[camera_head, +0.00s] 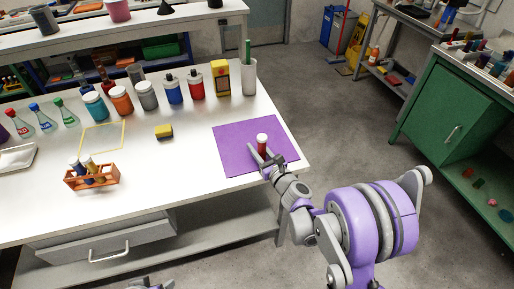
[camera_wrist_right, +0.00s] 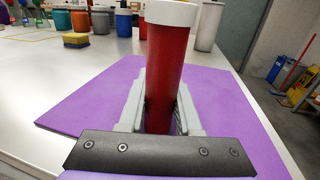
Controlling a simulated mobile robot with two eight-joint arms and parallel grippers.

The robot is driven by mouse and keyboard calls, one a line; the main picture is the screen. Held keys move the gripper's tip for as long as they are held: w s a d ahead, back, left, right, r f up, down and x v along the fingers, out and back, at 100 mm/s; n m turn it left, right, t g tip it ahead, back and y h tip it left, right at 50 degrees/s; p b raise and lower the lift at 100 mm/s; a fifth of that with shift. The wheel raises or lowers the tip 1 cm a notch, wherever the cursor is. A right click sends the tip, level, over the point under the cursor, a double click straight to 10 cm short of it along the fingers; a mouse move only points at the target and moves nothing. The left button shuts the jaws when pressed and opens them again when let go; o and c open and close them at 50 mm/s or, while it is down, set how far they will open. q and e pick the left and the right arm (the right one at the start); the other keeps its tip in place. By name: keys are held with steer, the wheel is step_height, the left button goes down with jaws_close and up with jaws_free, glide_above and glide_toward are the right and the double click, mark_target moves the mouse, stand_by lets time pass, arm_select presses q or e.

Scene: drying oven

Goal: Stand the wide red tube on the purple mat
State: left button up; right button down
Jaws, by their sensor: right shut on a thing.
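The wide red tube (camera_head: 262,147) has a white cap and is upright over the purple mat (camera_head: 232,155). In the right wrist view the tube (camera_wrist_right: 165,75) stands between the two fingers, with the mat (camera_wrist_right: 95,105) around and behind it. My right gripper (camera_head: 266,159) is shut on the tube; it also shows in the right wrist view (camera_wrist_right: 162,112). The tube's lower end is hidden by the gripper, so I cannot tell whether it touches the mat. A small grey part of my left arm (camera_head: 150,285) shows at the bottom edge; its jaws are not clear.
A yellow box (camera_head: 220,78) and a white cup (camera_head: 249,77) stand behind the mat. Several capped jars line the table's back. A yellow-and-black sponge (camera_head: 164,132) and an orange rack (camera_head: 93,181) with tubes lie left. The table's right edge is close to the mat.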

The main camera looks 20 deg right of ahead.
steer(key=shift+s+a+f, duration=0.1)
steer(key=shift+s+f, duration=0.1)
steer(key=shift+f, duration=0.3)
steer(key=c, duration=0.6)
jaws_free()
steer(key=shift+a+b, duration=0.1)
steer(key=shift+b, duration=0.2)
steer(key=shift+r+p, duration=0.5)
steer(key=shift+p, duration=0.05)
steer(key=v, duration=1.1)
steer(key=s+a+f+n+g+y, duration=0.15)
steer(key=s+a+n+g, duration=0.75)
steer(key=n, duration=1)
steer(key=s+d+f+n+g+h, duration=0.2)
steer(key=s+d+n+h, duration=0.4)
steer(key=s+n, duration=0.8)
steer(key=shift+s+d+g+b, duration=0.15)
steer(key=shift+d+g+b, duration=0.2)
steer(key=shift+d+g, duration=0.4)
